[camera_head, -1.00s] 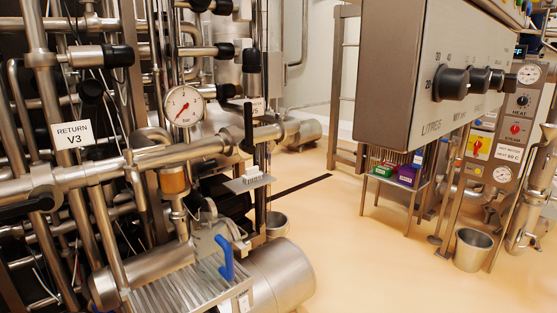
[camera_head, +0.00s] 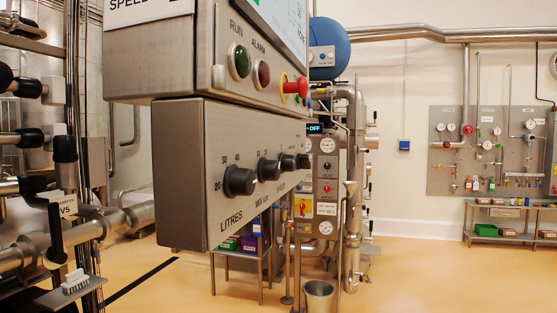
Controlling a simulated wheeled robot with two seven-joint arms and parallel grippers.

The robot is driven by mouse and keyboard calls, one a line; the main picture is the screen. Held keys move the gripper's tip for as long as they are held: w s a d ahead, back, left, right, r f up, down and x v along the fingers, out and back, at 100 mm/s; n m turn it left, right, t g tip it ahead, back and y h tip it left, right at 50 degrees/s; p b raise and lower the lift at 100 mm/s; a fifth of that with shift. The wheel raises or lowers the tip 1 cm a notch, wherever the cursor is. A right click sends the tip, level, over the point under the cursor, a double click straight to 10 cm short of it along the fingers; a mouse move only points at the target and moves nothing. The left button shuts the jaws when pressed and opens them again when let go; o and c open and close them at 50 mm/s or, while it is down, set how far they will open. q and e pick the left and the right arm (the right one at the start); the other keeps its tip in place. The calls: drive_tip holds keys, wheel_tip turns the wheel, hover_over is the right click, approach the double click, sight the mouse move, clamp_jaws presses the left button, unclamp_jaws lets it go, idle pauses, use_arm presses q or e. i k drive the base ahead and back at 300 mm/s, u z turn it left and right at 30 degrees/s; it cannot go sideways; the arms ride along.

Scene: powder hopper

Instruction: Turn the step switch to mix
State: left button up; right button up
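A steel control box (camera_head: 185,180) hangs left of centre in the head view, seen at a slant. Its face carries a row of several black knobs; the nearest, the litres knob (camera_head: 239,181), has numbers around it. A second knob (camera_head: 268,169) and smaller ones (camera_head: 288,163) sit farther along the row. Small print below the row is hard to read, so I cannot tell which knob is the step switch or where it points. Above is a panel with a green run button (camera_head: 239,61), a red alarm light (camera_head: 262,74) and a red stop button (camera_head: 296,87). Neither gripper shows.
Pipework and a V5 tag (camera_head: 67,207) stand at the left. A bucket (camera_head: 319,294) and a small table (camera_head: 227,252) with green and purple boxes stand below the control box. A tool board (camera_head: 490,150) and bench (camera_head: 500,233) are at the right. Floor between is open.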

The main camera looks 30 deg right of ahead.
sight(303, 160)
drive_tip(key=z, duration=1.65)
drive_tip(key=i, duration=0.9)
drive_tip(key=u, duration=1.65)
